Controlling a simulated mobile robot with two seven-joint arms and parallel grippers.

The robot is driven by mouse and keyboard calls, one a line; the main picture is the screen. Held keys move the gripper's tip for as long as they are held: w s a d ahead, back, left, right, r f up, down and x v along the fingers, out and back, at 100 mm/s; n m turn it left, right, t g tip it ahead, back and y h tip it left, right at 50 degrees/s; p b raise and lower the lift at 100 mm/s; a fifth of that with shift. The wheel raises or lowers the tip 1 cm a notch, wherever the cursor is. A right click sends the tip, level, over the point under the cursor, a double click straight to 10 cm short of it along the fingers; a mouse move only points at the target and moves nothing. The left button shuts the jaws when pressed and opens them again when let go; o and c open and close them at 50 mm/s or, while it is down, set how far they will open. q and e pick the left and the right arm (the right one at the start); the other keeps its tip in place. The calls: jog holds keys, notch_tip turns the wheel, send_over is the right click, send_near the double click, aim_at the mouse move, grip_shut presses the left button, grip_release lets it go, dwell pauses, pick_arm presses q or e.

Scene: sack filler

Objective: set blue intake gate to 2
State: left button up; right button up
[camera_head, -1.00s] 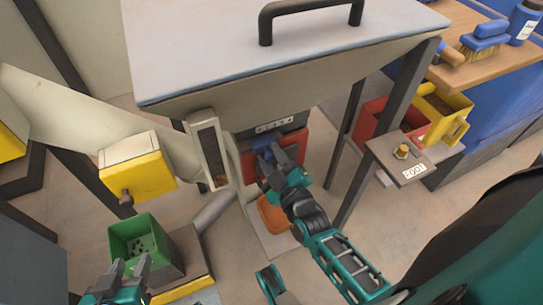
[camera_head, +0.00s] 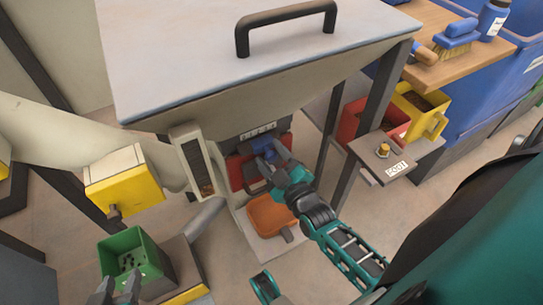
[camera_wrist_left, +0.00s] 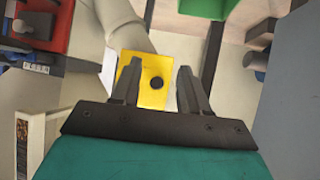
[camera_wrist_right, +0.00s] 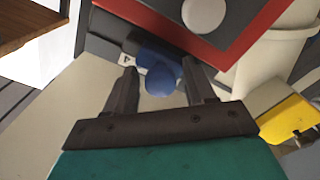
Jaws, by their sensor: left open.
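The blue intake gate (camera_head: 284,139) sits on the hopper front, just below a pale numbered scale (camera_head: 258,131). The scale's digits and the gate's setting are too small to read. My right gripper (camera_head: 264,163) is in front of the gate. In the right wrist view, the gate's rounded blue knob (camera_wrist_right: 160,79) shows between the tips of my open right gripper (camera_wrist_right: 159,75), with a gap on each side. My left gripper (camera_head: 118,288) is open at the lower left. In the left wrist view, a yellow box (camera_wrist_left: 153,68) with a dark knob lies beyond the open left gripper (camera_wrist_left: 157,80).
A red panel (camera_head: 236,172) is below the gate, with an orange tray (camera_head: 268,214) beneath it. A green bin (camera_head: 122,252) stands at the lower left.

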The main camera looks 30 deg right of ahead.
jog(key=shift+s, duration=0.2)
jog(key=s+p, duration=0.1)
jog(key=s, duration=0.7)
jog(key=s+p, duration=0.1)
jog(key=s, duration=0.3)
jog(key=shift+s+a+p, duration=0.25)
jog(key=shift+a+p, duration=0.05)
jog(key=shift+a, duration=0.1)
jog(key=shift+w+a, duration=0.1)
